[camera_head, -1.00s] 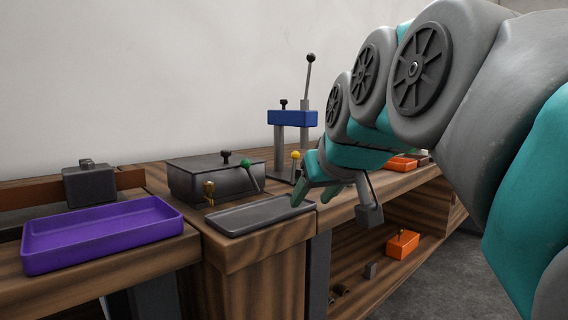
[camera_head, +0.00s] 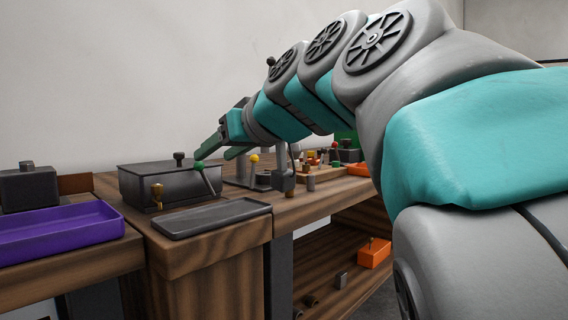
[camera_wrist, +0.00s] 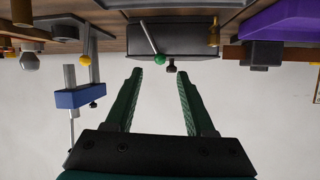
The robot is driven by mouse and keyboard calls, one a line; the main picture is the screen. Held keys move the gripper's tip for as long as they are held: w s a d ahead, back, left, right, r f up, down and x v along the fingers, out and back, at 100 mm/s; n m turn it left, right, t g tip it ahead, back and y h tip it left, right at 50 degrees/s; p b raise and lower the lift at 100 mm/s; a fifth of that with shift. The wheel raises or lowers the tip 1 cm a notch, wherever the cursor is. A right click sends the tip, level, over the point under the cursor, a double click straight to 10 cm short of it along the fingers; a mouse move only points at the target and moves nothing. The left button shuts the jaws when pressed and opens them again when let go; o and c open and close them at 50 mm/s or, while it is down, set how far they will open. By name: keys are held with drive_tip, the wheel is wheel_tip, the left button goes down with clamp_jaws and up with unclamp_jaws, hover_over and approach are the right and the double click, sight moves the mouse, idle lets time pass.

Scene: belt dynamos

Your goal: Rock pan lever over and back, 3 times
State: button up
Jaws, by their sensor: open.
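A dark box (camera_head: 150,184) on the wooden bench has a thin lever (camera_head: 208,182) on its side, topped by a green ball knob (camera_head: 198,165). The lever leans up and to the left in the head view. My gripper (camera_head: 213,155) is open and empty, with its green fingertips just above the knob. In the wrist view, the knob (camera_wrist: 160,59) appears between and just beyond the two fingertips (camera_wrist: 159,74); I see no contact. A lever with a yellow knob (camera_head: 254,158) stands to the right. Which lever the task calls the pan lever is not marked.
A grey tray (camera_head: 212,217) lies in front of the box, and a brass tap (camera_head: 157,195) sits on its front. A black knob (camera_head: 179,157) tops the lid. A purple tray (camera_head: 62,232) is at left.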

sight(201, 165)
drive_tip(key=shift+p+x, duration=0.4)
drive_tip(key=shift+x, duration=2.65)
clamp_jaws()
drive_tip(key=shift+f, duration=0.1)
